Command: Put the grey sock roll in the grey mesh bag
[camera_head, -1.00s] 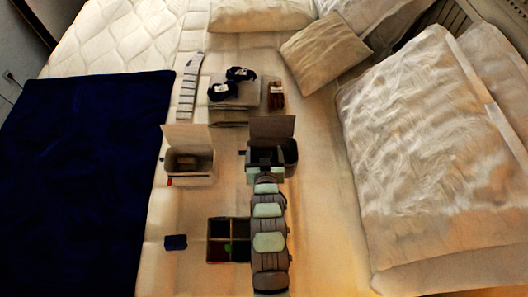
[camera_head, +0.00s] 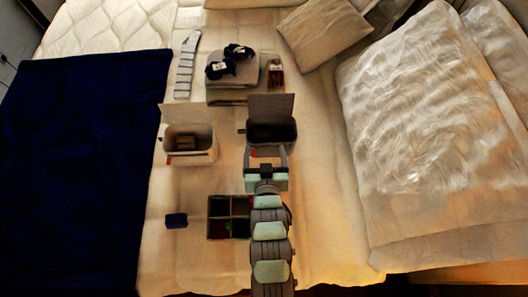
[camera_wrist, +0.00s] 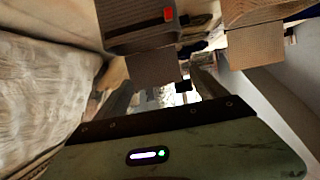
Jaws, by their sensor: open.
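A dark grey lidded container (camera_head: 272,133), which may be the grey mesh bag, stands open with its flap up at the back. It also shows in the wrist view (camera_wrist: 140,38), with a red tag. My gripper (camera_head: 267,153) is open, its fingers apart at the near side of this container. In the wrist view my gripper (camera_wrist: 165,88) has no object clearly between its fingers. I cannot pick out the grey sock roll for certain. The grey container's inside is dark and its contents cannot be told.
A pale open container (camera_head: 190,158) with a brownish item inside stands left. A divided box (camera_head: 229,238) lies nearer, a small navy block (camera_head: 176,220) beside it. Behind are a folded grey stack (camera_head: 232,94) with navy rolls and a brown bottle-like item (camera_head: 275,73). Pillows (camera_head: 425,120) fill the right.

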